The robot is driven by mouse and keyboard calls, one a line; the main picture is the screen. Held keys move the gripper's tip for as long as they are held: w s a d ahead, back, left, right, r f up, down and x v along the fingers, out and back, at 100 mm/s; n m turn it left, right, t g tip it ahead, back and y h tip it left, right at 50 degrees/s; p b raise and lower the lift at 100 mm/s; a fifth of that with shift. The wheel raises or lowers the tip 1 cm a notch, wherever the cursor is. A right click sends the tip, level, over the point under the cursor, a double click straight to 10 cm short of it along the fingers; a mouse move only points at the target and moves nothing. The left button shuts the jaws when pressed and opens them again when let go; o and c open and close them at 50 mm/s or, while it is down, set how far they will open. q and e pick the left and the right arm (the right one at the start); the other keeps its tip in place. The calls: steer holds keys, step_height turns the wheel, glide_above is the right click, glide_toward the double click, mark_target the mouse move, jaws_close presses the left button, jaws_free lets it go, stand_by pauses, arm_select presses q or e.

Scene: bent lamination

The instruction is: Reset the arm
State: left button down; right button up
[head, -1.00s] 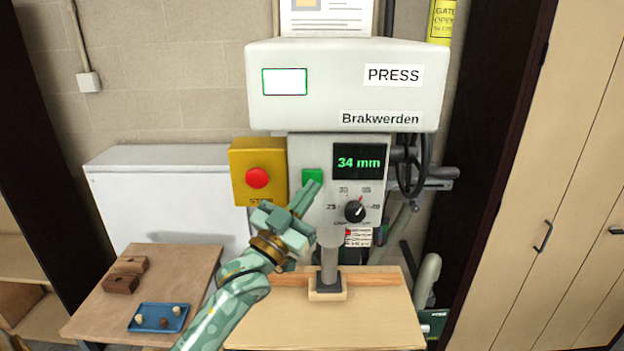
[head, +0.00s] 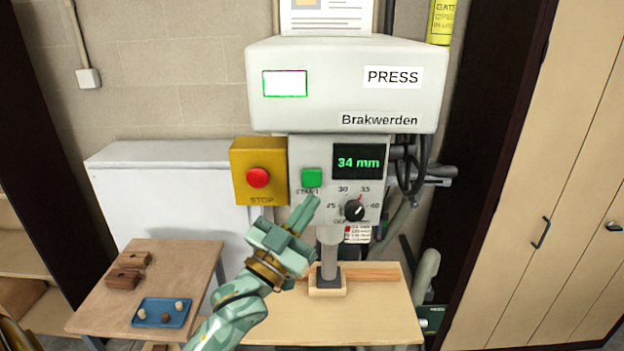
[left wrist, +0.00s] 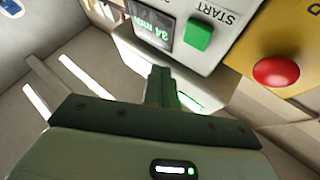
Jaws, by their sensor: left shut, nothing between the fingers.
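My left gripper (head: 304,212) is shut and empty. In the head view it is in front of the press column, below the green START button (head: 312,178) and apart from it. In the left wrist view the shut fingers (left wrist: 161,88) point toward the press panel, with the START button (left wrist: 198,34) beyond them. The press (head: 345,85) has a display (head: 358,161) reading 34 mm and a black dial (head: 354,210) below it. My right gripper is in neither view.
A yellow STOP box with a red button (head: 257,177) is left of the START button. The press table (head: 380,318) holds a small wooden block under the ram (head: 329,262). A side table (head: 205,258) at left carries brown blocks (head: 123,279) and a blue tray (head: 148,303).

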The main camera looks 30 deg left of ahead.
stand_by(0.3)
arm_select(q)
steer(key=w+a+f+n+g+y+b, duration=0.1)
steer(key=w+f+g, duration=0.15)
steer(key=f, duration=0.95)
steer(key=w+a+f+g+y+b, duration=0.1)
steer(key=f+g, duration=0.2)
steer(key=f, duration=0.9)
steer(key=s+f+g+b, duration=0.3)
steer(key=s+f, duration=0.1)
steer(key=f, duration=1.1)
steer(key=s+f+g+b, duration=0.3)
steer(key=s+f+g, duration=0.1)
steer(key=f, duration=1)
steer(key=s+d+f+g+b, duration=0.1)
steer(key=s+f+g+b, duration=0.2)
steer(key=s+f, duration=0.9)
steer(key=s+d+f+g+b, duration=0.2)
steer(key=s+f+b, duration=0.6)
steer(key=s+f, duration=0.5)
steer(key=s+d+f+m+g+b, duration=0.1)
steer(key=s+f+g+b, duration=0.4)
steer(key=s+f, duration=0.8)
steer(key=shift+d+f+b, duration=0.5)
steer(key=shift+b, duration=0.15)
